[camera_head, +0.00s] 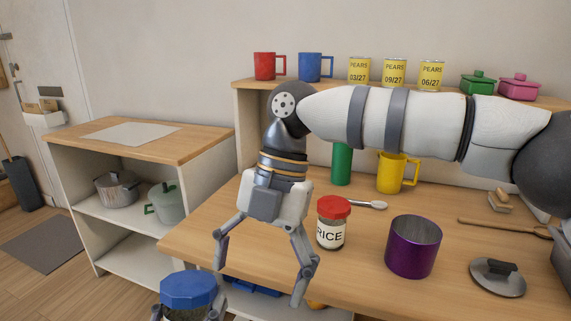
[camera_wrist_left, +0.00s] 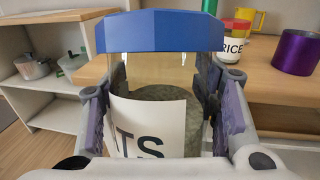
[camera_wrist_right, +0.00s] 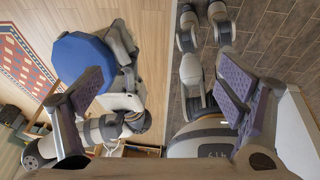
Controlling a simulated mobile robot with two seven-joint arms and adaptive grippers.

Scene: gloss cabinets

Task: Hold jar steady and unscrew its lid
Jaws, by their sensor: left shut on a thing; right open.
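The held jar is clear glass with a white label ending in "TS" (camera_wrist_left: 150,130). Its blue faceted lid (camera_head: 187,288) sits on top and also shows in the left wrist view (camera_wrist_left: 160,31). My left gripper (camera_head: 186,313) is shut around the jar's body below the lid, holding it upright at the bottom of the head view. My right gripper (camera_head: 260,277) is open and empty, pointing down, to the right of the lid and higher. In the right wrist view the lid (camera_wrist_right: 82,58) lies beside the left finger, not centred between the fingers.
On the wooden counter (camera_head: 370,280) stand a red-lidded RICE jar (camera_head: 331,228), a purple pot (camera_head: 413,247), a yellow mug (camera_head: 395,173) and a pot lid (camera_head: 497,277). A low shelf unit (camera_head: 140,150) holds pots at left. The held jar is off the counter's front-left edge.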

